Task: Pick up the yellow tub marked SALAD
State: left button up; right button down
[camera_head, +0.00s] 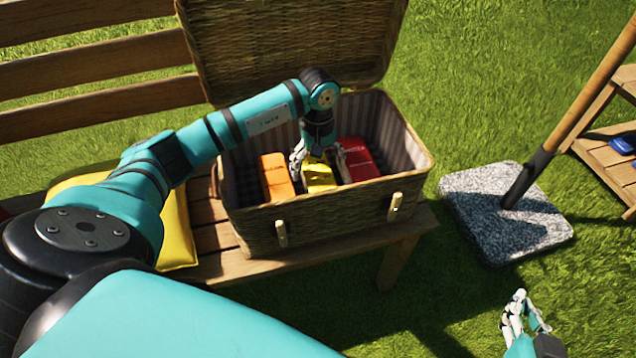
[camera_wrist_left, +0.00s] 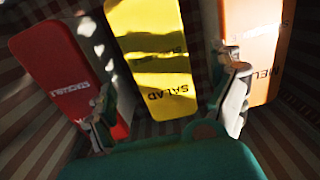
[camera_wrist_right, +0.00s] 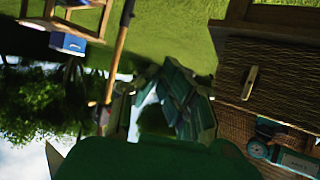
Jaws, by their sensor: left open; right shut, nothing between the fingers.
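The yellow tub marked SALAD (camera_head: 319,178) lies in the open wicker basket (camera_head: 330,220), between an orange tub and a red tub. In the left wrist view the yellow tub (camera_wrist_left: 152,62) shows its SALAD lettering, with shadow bands across its lid. My left gripper (camera_head: 318,160) is inside the basket, open above the yellow tub. In the left wrist view its fingers (camera_wrist_left: 170,95) are spread to either side of the yellow tub, and nothing is held. Finger depth beside the tub is unclear. My right gripper (camera_head: 525,318) is shut and empty, low over the grass at the right.
The orange tub (camera_head: 275,178) and red tub (camera_head: 358,160) stand close on either side of the yellow one. The raised basket lid (camera_head: 290,45) is behind my left arm. The basket rests on a wooden bench (camera_head: 215,265) beside a yellow cushion (camera_head: 177,225). A pole stands in a stone base (camera_head: 480,205).

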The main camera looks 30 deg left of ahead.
aim_at(318, 172)
pick_arm(q)
notch_tip(318, 172, down, 6)
jog(key=shift+r+b, duration=0.25)
jog(key=shift+b, duration=0.6)
jog(key=shift+f, duration=0.2)
jog(key=shift+r, duration=0.1)
jog(key=c, duration=1.6)
pick_arm(e)
notch_tip(318, 172, up, 8)
jog(key=w+a+t+y, duration=0.1)
jog(key=w+t, duration=0.1)
jog(key=t, duration=0.2)
jog(key=shift+w+a+f+t+y, duration=0.2)
jog(key=shift+a+t+y, duration=0.1)
jog(key=shift+a+t, duration=0.1)
